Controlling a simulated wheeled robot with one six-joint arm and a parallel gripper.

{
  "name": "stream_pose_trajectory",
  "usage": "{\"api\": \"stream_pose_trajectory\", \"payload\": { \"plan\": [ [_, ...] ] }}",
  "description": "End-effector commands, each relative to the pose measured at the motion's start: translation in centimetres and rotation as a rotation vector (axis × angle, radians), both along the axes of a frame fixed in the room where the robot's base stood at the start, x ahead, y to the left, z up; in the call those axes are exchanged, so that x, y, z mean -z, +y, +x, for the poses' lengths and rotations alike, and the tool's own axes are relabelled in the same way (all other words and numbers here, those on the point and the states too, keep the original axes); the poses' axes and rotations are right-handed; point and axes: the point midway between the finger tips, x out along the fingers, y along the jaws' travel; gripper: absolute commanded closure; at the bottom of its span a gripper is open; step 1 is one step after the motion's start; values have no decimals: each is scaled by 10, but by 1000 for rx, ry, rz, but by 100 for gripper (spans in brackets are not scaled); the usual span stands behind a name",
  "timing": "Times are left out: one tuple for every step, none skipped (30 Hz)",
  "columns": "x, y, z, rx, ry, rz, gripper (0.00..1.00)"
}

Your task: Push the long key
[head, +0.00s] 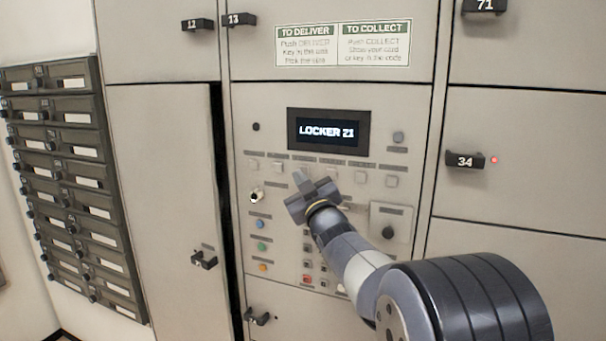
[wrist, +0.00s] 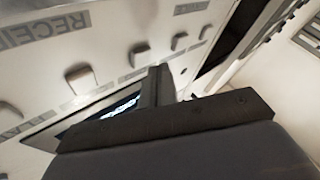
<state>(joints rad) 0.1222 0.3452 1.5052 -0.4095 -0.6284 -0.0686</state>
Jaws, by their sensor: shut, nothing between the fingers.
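The control panel (head: 268,118) has a dark display (head: 328,130) reading "LOCKER 21". A row of small pale square keys runs below it, among them a key at the left end (head: 253,165) and one at the right end (head: 392,181). My gripper (head: 302,178) is shut and empty, in front of the panel just below this row. It hides part of the panel and keypad; I cannot pick out a long key for certain. In the wrist view my fingers (wrist: 159,84) are together near the panel, with several keys (wrist: 82,79) beyond; contact cannot be told.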

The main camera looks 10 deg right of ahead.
Motion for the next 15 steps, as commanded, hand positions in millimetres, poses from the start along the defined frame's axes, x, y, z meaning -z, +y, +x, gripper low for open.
{"api": "stream_pose_trajectory", "payload": {
  "plan": [
    [0, 0, 0, 0, 0, 0, 100],
    [0, 0, 0, 0, 0, 0, 100],
    [1, 1, -2, 0, -1, 0, 100],
    [1, 2, -3, -1, -2, 0, 100],
    [1, 4, -5, -1, -2, 0, 100],
    [2, 6, -8, -1, -3, 0, 100],
    [2, 8, -11, -2, -3, 1, 100],
    [3, 10, -13, -1, -3, 1, 100],
    [3, 12, -17, -1, -3, 1, 100],
    [3, 14, -19, -1, -2, 1, 100],
    [3, 16, -22, -2, -3, 1, 100],
    [3, 18, -25, -2, -3, 1, 100],
    [3, 20, -27, -2, -4, 0, 100],
    [3, 22, -29, -1, -3, 0, 100],
    [2, 24, -33, 0, -3, 0, 100]
  ]
}}
